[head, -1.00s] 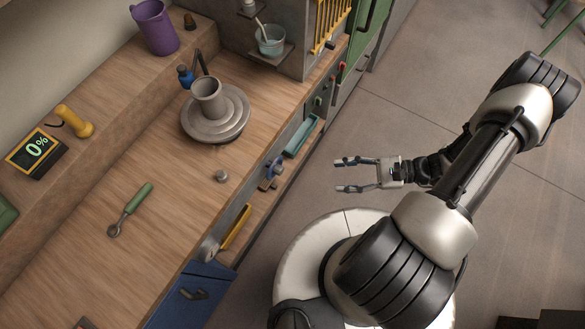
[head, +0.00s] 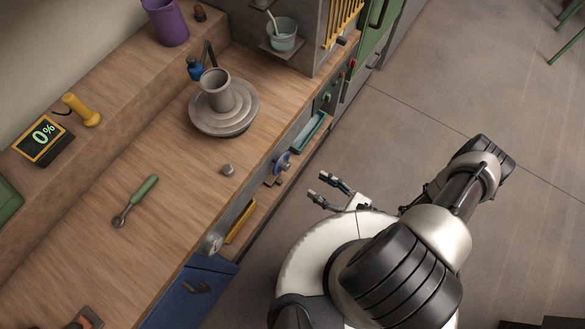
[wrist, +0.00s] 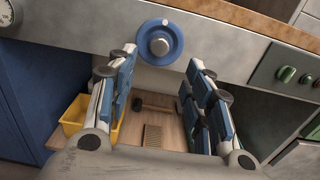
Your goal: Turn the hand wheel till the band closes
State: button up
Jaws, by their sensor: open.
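The hand wheel is a blue disc with a grey hub and a small pale mark near its top, on the bench's front panel. It shows in the head view (head: 283,164) and at the top middle of the wrist view (wrist: 173,27). My gripper (head: 320,187) is open and empty, in front of the panel and short of the wheel. In the wrist view my gripper's fingers (wrist: 161,60) spread to either side below the wheel, apart from it. A black display (head: 43,138) reads 0%. I cannot make out a band.
A round dial (head: 213,243) sits left of the wheel on the panel, and green buttons (wrist: 287,74) sit right. A shelf below holds a yellow tray (head: 240,222) and a teal tray (head: 309,131). A grey pot (head: 216,88) stands on a turntable.

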aim_at(288, 168)
jog(key=b+x, duration=0.1)
jog(key=x, duration=0.9)
jog(key=shift+w+a, duration=0.3)
jog(key=c, duration=1)
jog(key=shift+c, duration=0.2)
